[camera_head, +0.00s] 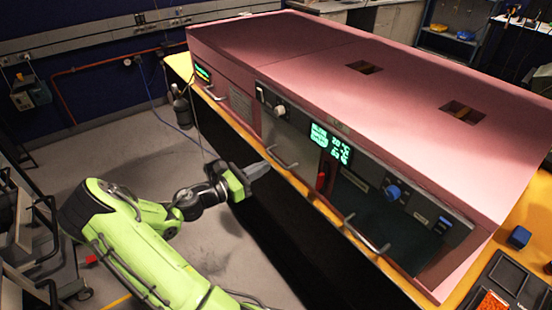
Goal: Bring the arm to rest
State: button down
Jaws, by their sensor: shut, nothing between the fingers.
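My green arm reaches up from the bottom of the head view, bent at the elbow on the left. My gripper (258,171) is shut and empty. In the picture it lies just in front of the yellow bench edge, near a handle on the pink foam enclosure (300,50). I cannot tell whether it touches anything.
The enclosure stands on a yellow bench (535,210) and has a dark front panel with a green display (330,143), a blue knob (391,192) and several handles. A tray (505,280) lies at the lower right. Grey floor (110,150) is open at left.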

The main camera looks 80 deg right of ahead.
jog(key=v, duration=0.4)
jog(key=shift+f, duration=0.1)
